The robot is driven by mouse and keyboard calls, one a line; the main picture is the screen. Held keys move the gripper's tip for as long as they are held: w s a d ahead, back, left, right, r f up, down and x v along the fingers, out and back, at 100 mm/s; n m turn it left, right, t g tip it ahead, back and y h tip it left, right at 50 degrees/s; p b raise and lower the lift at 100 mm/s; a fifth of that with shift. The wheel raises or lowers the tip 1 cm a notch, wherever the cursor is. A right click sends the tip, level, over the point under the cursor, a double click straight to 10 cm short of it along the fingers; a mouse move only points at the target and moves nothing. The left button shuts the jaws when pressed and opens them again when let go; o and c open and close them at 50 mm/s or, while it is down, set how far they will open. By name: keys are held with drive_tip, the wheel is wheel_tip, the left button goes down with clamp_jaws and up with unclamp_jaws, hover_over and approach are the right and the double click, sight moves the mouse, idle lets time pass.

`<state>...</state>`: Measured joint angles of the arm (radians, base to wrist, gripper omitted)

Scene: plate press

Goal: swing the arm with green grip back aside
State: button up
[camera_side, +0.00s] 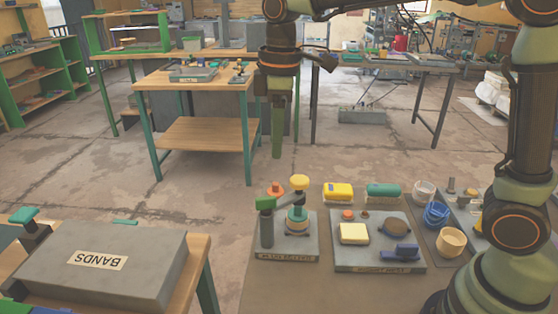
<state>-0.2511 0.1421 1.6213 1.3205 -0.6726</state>
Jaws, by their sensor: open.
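A small press stands on a grey plate (305,251) at the front middle of the bench. Its swing arm (282,199) sits on top of a dark post (267,232). A green grip (265,203) is at the arm's left end and a yellow knob (299,181) is at its right end. The arm reaches over a round teal piece (297,214) on the plate. My gripper (277,155) points down above and behind the press, apart from it. Its fingers overlap from this side, so the gap between them is hidden. It holds nothing that I can see.
An orange knob (276,188) is close behind the swing arm. A second plate (375,262) with a cream block and a blue piece lies to the right. A grey BANDS box (150,270) is at left.

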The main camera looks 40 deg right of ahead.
sight(266, 198)
drive_tip(key=shift+n+g, duration=0.3)
drive_tip(key=shift+n, duration=0.4)
drive_tip(key=f, duration=0.4)
drive_tip(key=w+a+f, duration=0.1)
drive_tip(key=f, duration=0.8)
drive_tip(key=shift+w+a, duration=0.15)
drive_tip(key=shift+a, duration=0.25)
clamp_jaws()
